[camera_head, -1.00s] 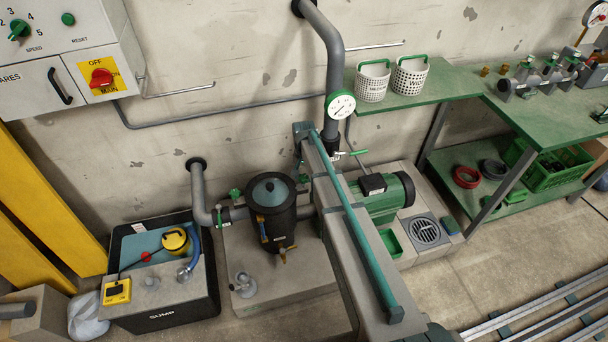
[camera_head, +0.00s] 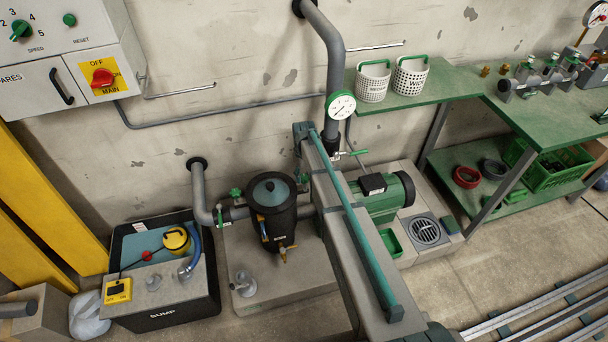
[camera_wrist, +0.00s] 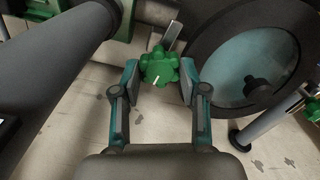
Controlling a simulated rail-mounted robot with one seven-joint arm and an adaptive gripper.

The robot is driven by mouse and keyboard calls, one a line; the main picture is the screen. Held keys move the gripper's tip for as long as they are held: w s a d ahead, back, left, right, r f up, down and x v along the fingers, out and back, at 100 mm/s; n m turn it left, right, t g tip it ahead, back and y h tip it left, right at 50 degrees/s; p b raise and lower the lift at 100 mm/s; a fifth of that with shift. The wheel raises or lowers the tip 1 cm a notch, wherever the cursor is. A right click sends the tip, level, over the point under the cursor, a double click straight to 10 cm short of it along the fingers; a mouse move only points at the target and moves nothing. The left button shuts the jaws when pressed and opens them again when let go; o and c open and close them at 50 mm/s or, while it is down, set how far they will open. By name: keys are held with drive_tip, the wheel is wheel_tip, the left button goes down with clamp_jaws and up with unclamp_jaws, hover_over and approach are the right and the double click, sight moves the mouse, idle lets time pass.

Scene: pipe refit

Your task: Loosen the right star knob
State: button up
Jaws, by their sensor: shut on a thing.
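The green star knob (camera_wrist: 158,66) sits between the two fingers of my gripper (camera_wrist: 159,80) in the wrist view. It has a white mark on its face. My gripper is shut on it, one pad on each side. Beside it on the right is the round lid (camera_wrist: 230,62) with a dark rim and a teal face. In the head view the dark strainer pot (camera_head: 278,232) with its teal lid (camera_head: 268,189) stands left of my arm. My gripper cannot be made out there.
A grey pipe (camera_head: 199,190) enters the pot from the left. A green motor (camera_head: 385,200) stands right of my arm. A pressure gauge (camera_head: 341,106) is on the upright pipe behind. The sump box (camera_head: 165,318) is at the left, a green bench (camera_head: 560,115) at the right.

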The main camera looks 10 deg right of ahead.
sight(304, 176)
drive_tip(key=shift+n, duration=0.8)
drive_tip(key=o, duration=1)
drive_tip(key=shift+r, duration=0.15)
wheel_tip(304, 176, up, 12)
